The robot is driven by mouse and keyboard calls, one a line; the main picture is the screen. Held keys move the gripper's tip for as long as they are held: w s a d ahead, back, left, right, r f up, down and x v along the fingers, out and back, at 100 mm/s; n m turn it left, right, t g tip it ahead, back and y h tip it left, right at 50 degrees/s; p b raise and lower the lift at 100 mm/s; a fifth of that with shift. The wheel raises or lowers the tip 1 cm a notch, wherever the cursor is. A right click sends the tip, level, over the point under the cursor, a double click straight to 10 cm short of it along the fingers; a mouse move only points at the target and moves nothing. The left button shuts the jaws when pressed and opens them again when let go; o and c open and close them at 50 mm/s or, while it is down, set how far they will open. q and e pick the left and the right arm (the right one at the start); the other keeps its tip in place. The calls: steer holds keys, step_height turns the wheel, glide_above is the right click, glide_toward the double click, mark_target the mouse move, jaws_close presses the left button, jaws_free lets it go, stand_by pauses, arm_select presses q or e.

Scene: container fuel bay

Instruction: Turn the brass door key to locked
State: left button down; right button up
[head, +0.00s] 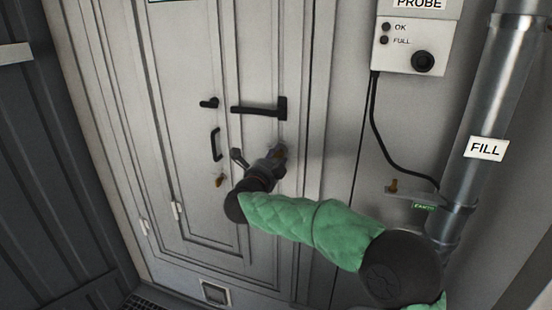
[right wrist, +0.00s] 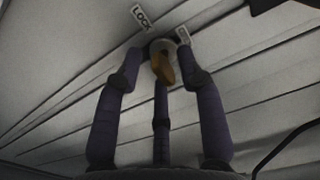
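The brass door key (right wrist: 162,70) sits in a round grey lock (right wrist: 163,47) on the pale door, between two small labels in the right wrist view. The left label (right wrist: 142,17) reads LOCK; the other is too small to read. My right gripper (right wrist: 161,62) has its dark fingers spread around the key, with visible gaps on both sides. In the head view, my right gripper (head: 276,156) is at the door below the long black handle, and it mostly hides the key (head: 280,153). My left gripper is not in view.
A long black lever handle (head: 258,108) is above the gripper. A smaller handle (head: 216,144) and another brass-coloured piece (head: 219,180) are to its left. A probe box (head: 416,45) with a hanging cable and a FILL pipe (head: 486,120) stand to the right.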

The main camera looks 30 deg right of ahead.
steer(key=v, duration=1.2)
steer(key=shift+s+d+r, duration=0.1)
steer(key=shift+d, duration=0.05)
